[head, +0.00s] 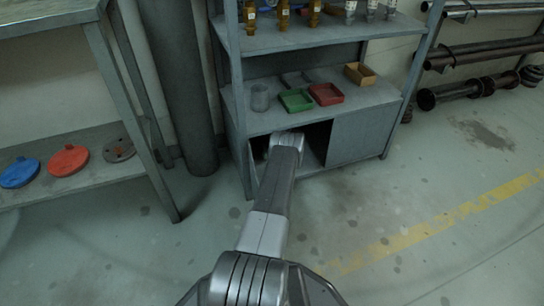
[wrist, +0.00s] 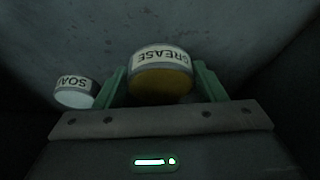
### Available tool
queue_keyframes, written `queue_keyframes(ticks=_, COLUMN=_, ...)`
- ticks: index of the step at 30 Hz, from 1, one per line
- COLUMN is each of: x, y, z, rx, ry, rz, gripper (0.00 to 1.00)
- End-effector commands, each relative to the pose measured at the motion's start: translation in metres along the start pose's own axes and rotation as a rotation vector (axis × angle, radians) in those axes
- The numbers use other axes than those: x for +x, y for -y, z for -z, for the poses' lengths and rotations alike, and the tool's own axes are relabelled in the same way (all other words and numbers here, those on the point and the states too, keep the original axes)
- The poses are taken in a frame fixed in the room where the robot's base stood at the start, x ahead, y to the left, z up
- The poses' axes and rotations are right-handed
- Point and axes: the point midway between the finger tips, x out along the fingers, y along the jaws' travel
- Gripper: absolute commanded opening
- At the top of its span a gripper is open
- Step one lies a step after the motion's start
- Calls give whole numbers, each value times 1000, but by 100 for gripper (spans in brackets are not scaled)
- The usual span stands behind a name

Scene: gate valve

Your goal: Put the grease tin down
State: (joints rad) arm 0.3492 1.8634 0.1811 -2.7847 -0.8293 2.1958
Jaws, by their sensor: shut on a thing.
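The grease tin (wrist: 160,72) is a round tin with a white "GREASE" label and a yellowish face, seen in the wrist view. My gripper (wrist: 160,84) is shut on it, one green finger on each side. A grey surface lies beyond the tin; I cannot tell whether the tin touches it. In the head view my arm reaches into the dark open compartment of the grey cabinet (head: 357,136), and the gripper and tin are hidden there.
A tin labelled "SOAP" (wrist: 76,93) is close beside my left finger in the wrist view. On the shelf above the compartment are a green tray (head: 296,100), a red tray (head: 326,94), a clear jar (head: 260,97) and an orange-brown box (head: 360,74).

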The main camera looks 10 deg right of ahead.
Motion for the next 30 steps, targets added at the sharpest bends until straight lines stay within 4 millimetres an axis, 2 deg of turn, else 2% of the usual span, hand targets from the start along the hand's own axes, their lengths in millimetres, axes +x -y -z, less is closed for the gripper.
queue_keyframes(ticks=1, x=7, y=0, z=-4, rx=1, ry=2, rz=1, gripper=35)
queue_keyframes(ticks=25, x=18, y=0, z=-9, rx=1, ry=1, rz=1, gripper=35)
queue_keyframes(ticks=26, x=18, y=0, z=-10, rx=1, ry=2, rz=1, gripper=66)
queue_keyframes(ticks=29, x=18, y=0, z=-10, rx=1, ry=2, rz=1, gripper=85)
queue_keyframes(ticks=30, x=18, y=0, z=-10, rx=1, ry=2, rz=2, gripper=86)
